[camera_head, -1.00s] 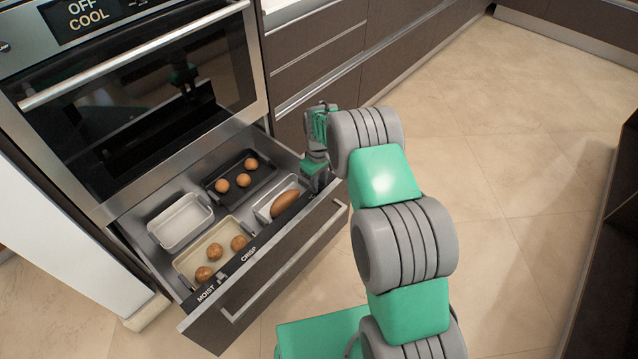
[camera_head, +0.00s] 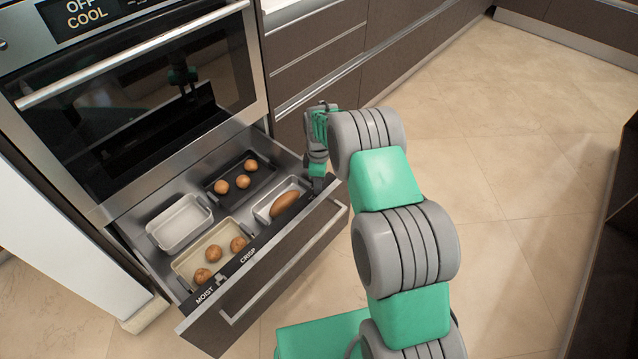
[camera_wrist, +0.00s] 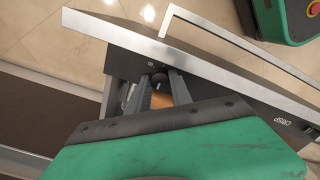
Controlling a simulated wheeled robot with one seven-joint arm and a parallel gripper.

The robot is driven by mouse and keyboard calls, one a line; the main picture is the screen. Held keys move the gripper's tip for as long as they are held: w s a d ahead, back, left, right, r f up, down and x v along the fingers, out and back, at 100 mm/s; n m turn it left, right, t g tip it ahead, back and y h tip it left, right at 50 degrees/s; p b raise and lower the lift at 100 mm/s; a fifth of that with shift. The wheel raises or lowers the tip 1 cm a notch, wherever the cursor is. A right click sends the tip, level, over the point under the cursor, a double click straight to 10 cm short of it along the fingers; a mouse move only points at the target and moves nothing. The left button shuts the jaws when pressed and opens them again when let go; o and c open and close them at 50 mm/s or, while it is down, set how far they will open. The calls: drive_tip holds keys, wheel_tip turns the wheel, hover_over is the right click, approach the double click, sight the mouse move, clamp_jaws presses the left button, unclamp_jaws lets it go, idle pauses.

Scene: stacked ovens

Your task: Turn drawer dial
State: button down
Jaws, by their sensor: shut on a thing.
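The warming drawer (camera_head: 262,285) under the oven stands open, with a black strip lettered "MOIST" and "CRISP" along its front top edge. The dial (camera_wrist: 159,78) is a small dark round knob with a light mark, on that strip near its end away from "MOIST". In the wrist view, my gripper (camera_wrist: 158,84) has its two grey fingers on either side of the dial, closed on it. In the head view, my gripper (camera_head: 318,182) points down at the right end of the drawer front and hides the dial.
The drawer holds a dark tray (camera_head: 216,198) with brown round items, a beige tray (camera_head: 180,273) with more, a white tray (camera_head: 282,214) with a long brown item, and an empty white tray (camera_head: 182,226). The oven display (camera_head: 80,12) reads "OFF COOL". Floor to the right is clear.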

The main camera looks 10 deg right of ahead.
drive_tip(key=shift+w, duration=0.1)
idle(0.3)
drive_tip(key=c, duration=1.1)
unclamp_jaws()
drive_tip(key=shift+c, duration=0.2)
wheel_tip(320, 180, up, 8)
drive_tip(key=shift+f+p, duration=0.1)
drive_tip(key=shift+p, duration=0.55)
drive_tip(key=s+r+m+t+p, duration=0.1)
drive_tip(key=s+r+m+p, duration=0.3)
drive_tip(key=r, duration=0.9)
drive_tip(key=s+r+m+t+p, duration=0.15)
drive_tip(key=s+r+p, duration=0.45)
drive_tip(key=r, duration=0.7)
drive_tip(key=s+r+m+p, duration=0.8)
drive_tip(key=s+r, duration=0.5)
drive_tip(key=s, duration=0.5)
drive_tip(key=shift+a+t+p, duration=0.35)
drive_tip(key=shift+a+p, duration=0.1)
drive_tip(key=shift+p, duration=0.2)
